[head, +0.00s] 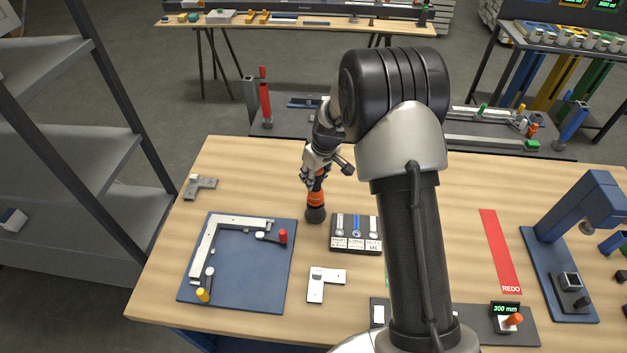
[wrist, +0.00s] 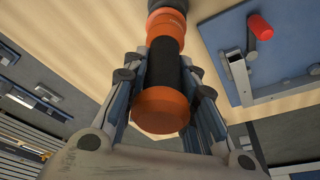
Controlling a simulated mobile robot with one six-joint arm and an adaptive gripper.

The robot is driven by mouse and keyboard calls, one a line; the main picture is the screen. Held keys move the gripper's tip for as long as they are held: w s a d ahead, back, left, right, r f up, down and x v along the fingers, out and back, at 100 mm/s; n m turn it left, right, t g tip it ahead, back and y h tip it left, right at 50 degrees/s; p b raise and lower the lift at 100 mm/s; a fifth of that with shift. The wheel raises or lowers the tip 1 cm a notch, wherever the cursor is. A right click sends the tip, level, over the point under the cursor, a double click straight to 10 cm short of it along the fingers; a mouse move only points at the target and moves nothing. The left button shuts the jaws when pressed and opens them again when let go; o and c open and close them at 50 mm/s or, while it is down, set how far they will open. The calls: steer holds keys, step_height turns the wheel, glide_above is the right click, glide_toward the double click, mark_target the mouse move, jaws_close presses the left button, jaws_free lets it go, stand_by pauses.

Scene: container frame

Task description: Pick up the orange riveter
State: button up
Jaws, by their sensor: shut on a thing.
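The orange riveter (head: 316,196) stands upright on the wooden table, left of the middle, with an orange body and a dark base. My gripper (head: 318,172) is around its upper part from above. In the wrist view the riveter (wrist: 165,105) shows an orange end cap, a black grip band and an orange section beyond. The fingers of my gripper (wrist: 172,82) are shut on it, one on each side of the black band. The riveter's base appears to be at the table top; I cannot tell whether it touches.
A small black tray with labelled slots (head: 356,250) is close to the right of the riveter. A blue plate with a metal corner frame and clamps (head: 240,290) lies to the left. A white L-shaped bracket (head: 326,280) lies in front. A red REDO strip (head: 500,250) is at right.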

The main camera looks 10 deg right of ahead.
step_height(320, 180, up, 18)
steer(key=p, duration=0.1)
steer(key=shift+r, duration=0.1)
